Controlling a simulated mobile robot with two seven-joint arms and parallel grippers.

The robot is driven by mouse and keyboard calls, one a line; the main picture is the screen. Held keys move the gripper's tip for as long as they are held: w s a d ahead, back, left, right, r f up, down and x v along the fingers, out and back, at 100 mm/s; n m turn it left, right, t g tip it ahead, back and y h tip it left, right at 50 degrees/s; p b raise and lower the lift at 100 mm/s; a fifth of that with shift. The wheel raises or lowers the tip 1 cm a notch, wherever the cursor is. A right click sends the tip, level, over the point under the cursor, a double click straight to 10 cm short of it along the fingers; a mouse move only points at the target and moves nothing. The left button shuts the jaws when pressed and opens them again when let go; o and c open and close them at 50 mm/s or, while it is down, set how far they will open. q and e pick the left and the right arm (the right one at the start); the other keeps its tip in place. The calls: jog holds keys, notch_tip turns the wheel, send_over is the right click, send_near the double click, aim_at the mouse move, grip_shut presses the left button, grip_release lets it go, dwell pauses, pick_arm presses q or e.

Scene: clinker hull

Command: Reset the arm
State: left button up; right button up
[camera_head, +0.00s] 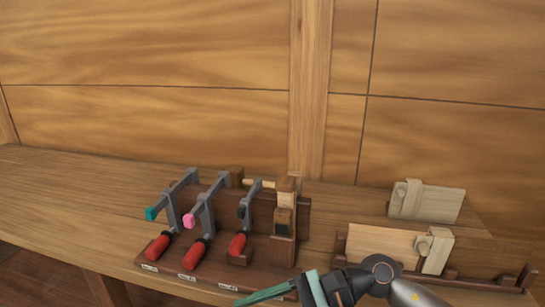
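My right arm comes in at the bottom edge, right of centre, with a dark joint and a grey link. Its gripper (264,294) points left, with a long teal finger low in front of the wooden clamp rack (215,287). Nothing is seen held in it, but the gap between its fingers cannot be made out. My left arm and gripper are out of view.
Three grey clamps with red handles (159,247) (195,252) (238,244) stand in the rack beside a wooden block-like tool (284,222). Pale boards (430,203) (385,245) stand at the right. The bench (70,190) is clear at left; a plank wall (150,60) rises behind.

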jog(key=w+d+r+m+t+y+p, duration=0.1)
jog(key=w+r+m+t+y, duration=0.3)
jog(key=m, duration=0.7)
jog(key=s+f+m+t+y, duration=0.1)
jog(key=m+t+y, duration=0.1)
jog(key=m+t, duration=0.65)
jog(key=w+d+f+m+t+h+p, duration=0.25)
jog(key=d+f+m+t+h, duration=0.5)
jog(key=m, duration=1.35)
jog(key=s+d+f+m+g+h, duration=0.4)
jog(key=s+f+m, duration=0.4)
jog(key=f, duration=0.3)
jog(key=s+d+f+m+g+h, duration=0.4)
jog(key=s+d+f+m+h, duration=0.2)
jog(key=f, duration=0.6)
jog(key=s+d+m, duration=0.1)
jog(key=s+m, duration=0.1)
jog(key=m, duration=0.1)
jog(key=shift+s+f+g, duration=0.15)
jog(key=shift+s+g, duration=0.1)
jog(key=shift+g, duration=0.15)
